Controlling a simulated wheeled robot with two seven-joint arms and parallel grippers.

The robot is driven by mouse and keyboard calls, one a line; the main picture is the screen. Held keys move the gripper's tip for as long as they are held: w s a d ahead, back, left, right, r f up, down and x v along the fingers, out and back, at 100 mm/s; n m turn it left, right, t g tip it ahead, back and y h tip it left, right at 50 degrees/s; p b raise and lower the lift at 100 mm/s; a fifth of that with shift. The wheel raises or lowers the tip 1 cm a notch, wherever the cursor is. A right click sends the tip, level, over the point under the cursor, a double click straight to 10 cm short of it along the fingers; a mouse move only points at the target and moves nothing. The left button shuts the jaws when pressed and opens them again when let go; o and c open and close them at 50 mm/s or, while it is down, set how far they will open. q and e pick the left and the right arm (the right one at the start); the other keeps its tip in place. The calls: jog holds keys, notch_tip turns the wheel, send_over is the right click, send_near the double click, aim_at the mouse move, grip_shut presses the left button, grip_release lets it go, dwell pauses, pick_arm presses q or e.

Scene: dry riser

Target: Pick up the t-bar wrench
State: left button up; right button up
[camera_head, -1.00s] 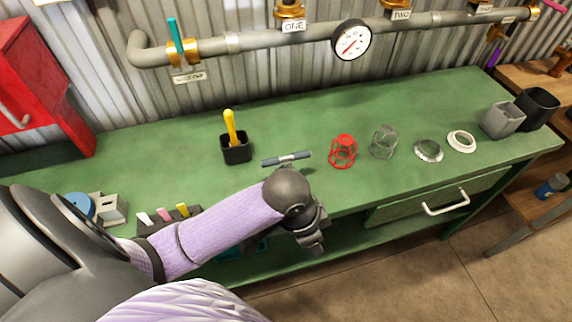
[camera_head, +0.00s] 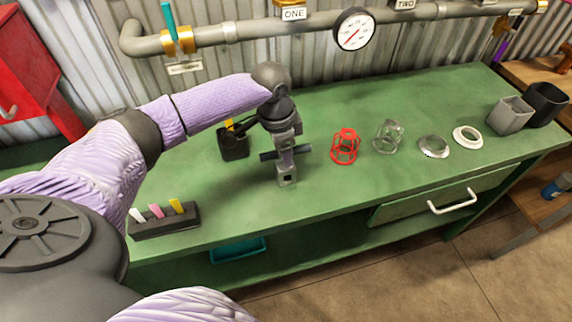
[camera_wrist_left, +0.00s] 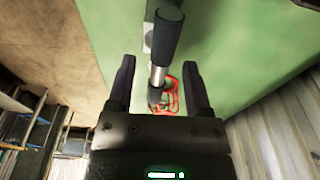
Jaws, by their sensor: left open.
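The t-bar wrench (camera_head: 268,156) shows as a dark-gripped crossbar above the green bench, just left of the red cage. My left gripper (camera_head: 284,157) is at the middle of the bar and hides that part of it. In the left wrist view, the wrench (camera_wrist_left: 166,35) shows a black grip and a silver section running between the two spread fingers of my left gripper (camera_wrist_left: 157,62). The fingers are open, with gaps on both sides of the bar. My right gripper is not in view.
A black cup (camera_head: 233,146) stands close left of my gripper. The red cage (camera_head: 345,147), a clear cage (camera_head: 388,137) and two rings stand to the right. A block with coloured tabs (camera_head: 165,221) is at front left. A pipe with a gauge (camera_head: 354,29) runs behind.

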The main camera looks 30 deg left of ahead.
pick_arm(q)
notch_tip(320, 180, down, 2)
jog(key=shift+d, duration=0.1)
jog(key=shift+w+r, duration=0.1)
jog(key=shift+r, duration=0.05)
grip_shut()
dwell(0.6)
dwell(0.5)
